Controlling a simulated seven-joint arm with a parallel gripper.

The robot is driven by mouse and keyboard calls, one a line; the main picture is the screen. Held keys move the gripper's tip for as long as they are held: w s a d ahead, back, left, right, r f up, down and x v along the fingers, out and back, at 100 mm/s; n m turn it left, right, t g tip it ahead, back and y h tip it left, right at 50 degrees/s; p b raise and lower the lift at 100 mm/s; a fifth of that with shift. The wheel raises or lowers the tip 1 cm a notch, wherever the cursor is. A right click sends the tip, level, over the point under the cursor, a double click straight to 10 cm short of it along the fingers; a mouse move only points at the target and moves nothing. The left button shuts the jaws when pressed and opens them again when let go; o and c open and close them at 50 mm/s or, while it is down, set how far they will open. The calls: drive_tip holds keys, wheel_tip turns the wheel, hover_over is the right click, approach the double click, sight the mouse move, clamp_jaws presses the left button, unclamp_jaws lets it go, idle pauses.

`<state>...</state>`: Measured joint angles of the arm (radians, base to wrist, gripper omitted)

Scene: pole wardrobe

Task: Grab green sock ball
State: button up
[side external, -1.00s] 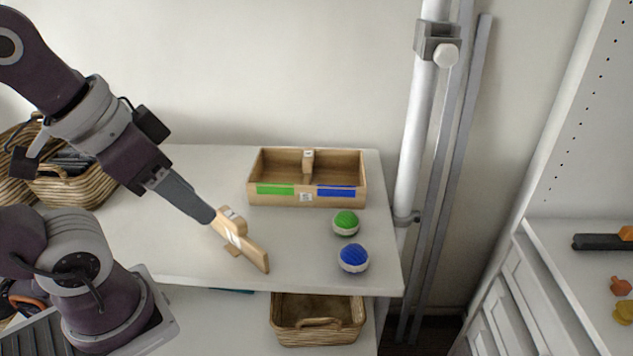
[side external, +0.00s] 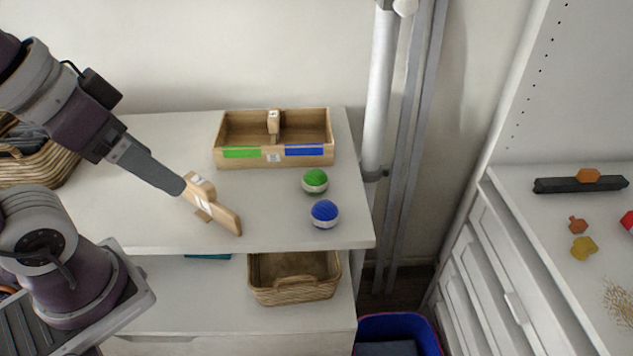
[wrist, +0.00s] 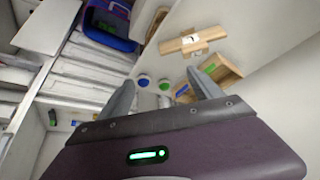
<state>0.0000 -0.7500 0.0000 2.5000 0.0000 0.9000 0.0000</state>
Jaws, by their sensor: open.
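The green sock ball (side external: 314,181), green above and whitish below, lies on the white tabletop in front of the wooden box. It also shows small in the wrist view (wrist: 165,85), between my fingers' lines of sight but well beyond them. A blue and white sock ball (side external: 324,214) lies just in front of it, and to its left in the wrist view (wrist: 143,81). My gripper (side external: 184,187) is open, left of the balls in the side view, and its two fingers spread apart in the wrist view (wrist: 162,78). Nothing is between them.
A two-compartment wooden box (side external: 226,160) with green and blue labels stands behind the balls. A wooden piece (side external: 212,204) appears beside my fingertips; contact is unclear. A white pole (side external: 379,100) stands right of the table. A wicker basket (side external: 295,290) sits below, a blue bin (side external: 420,325) lower right.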

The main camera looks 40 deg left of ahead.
drive_tip(key=n+g+y, duration=0.5)
drive_tip(key=n+y, duration=0.2)
drive_tip(key=n, duration=0.4)
hover_over(321, 180)
drive_tip(key=s+d, duration=0.2)
drive_tip(key=s, duration=0.4)
wheel_tip(321, 180, down, 5)
drive_tip(key=w+d+f+n+y, duration=0.1)
drive_tip(key=d+f, duration=0.1)
drive_tip(key=f, duration=0.1)
drive_tip(key=w+d+f+n+t+y, duration=0.1)
drive_tip(key=d+f+n+y, duration=0.1)
drive_tip(key=d, duration=0.1)
drive_tip(key=w+d+f+n+y, duration=0.1)
drive_tip(key=w+d+f+y, duration=0.1)
drive_tip(key=f, duration=0.1)
drive_tip(key=shift+w+d+f+n+t, duration=0.1)
drive_tip(key=shift+d+f+n+t, duration=0.2)
drive_tip(key=shift+t, duration=0.1)
drive_tip(key=x, duration=1.1)
drive_tip(key=shift+f, duration=0.25)
drive_tip(key=shift+a+f, duration=0.15)
drive_tip(key=shift+a, duration=0.15)
drive_tip(key=c, duration=1.4)
